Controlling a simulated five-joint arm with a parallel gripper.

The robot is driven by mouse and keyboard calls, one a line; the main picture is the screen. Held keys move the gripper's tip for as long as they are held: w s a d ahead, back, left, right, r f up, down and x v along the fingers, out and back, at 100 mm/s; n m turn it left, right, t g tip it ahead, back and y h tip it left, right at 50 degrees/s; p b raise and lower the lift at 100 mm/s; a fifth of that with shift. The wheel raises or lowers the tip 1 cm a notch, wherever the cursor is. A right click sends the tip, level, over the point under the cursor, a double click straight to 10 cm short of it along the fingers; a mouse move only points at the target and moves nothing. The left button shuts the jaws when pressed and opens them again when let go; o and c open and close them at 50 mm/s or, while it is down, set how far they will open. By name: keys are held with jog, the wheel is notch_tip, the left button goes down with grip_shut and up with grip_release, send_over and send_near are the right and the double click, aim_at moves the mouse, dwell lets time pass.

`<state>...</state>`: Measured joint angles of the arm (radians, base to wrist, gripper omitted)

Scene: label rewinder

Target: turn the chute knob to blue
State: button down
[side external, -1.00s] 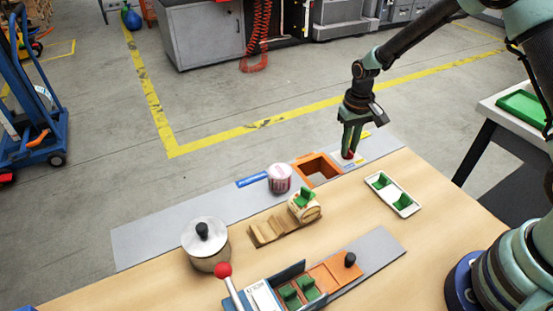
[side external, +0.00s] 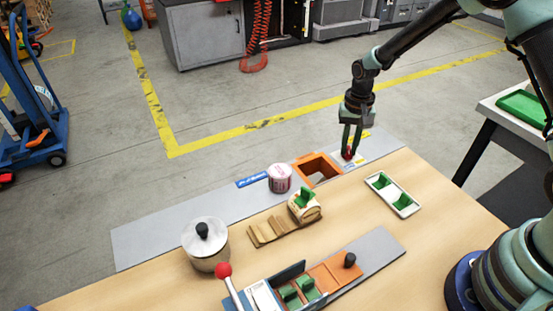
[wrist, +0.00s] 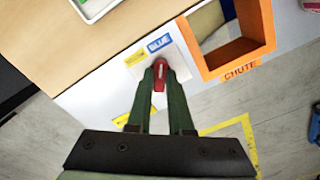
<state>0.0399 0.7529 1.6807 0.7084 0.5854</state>
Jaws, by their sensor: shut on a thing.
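The red chute knob (wrist: 159,76) stands on a pale plate on the grey strip, beside the orange chute. It also shows at the fingertips in the side external view (side external: 348,155). A blue label marked BLUE (wrist: 160,43) and a yellow label (wrist: 135,59) are on the plate. The knob's long side runs roughly up the wrist picture, its upper end toward the blue label. My gripper (wrist: 160,70) points down with its green fingers shut on the knob, hiding part of its sides.
The orange chute frame (wrist: 272,25) rises close beside the knob. On the table are a white tray (side external: 393,195) with green pieces, a pink-and-white roll (side external: 279,180), a wooden cradle (side external: 268,233) and a lidded pot (side external: 207,262). The wood between tray and cradle is clear.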

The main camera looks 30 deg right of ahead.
aim_at(349, 150)
jog(key=shift+r, duration=0.1)
jog(key=c, duration=0.8)
grip_release()
notch_tip(349, 150, up, 12)
jog(key=s+r+n+t, duration=0.2)
jog(key=s+r, duration=0.2)
jog(key=s, duration=0.1)
jog(key=s+a+r+n+t, duration=0.1)
jog(key=s+r+n, duration=0.1)
jog(key=s+r, duration=0.2)
jog(key=s+r+n+t, duration=0.2)
jog(key=s+r+n, duration=0.1)
jog(key=s, duration=0.4)
jog(key=shift+s+a+r+t, duration=0.15)
jog(key=shift+a+r+t, duration=0.15)
jog(key=shift+a+r, duration=0.15)
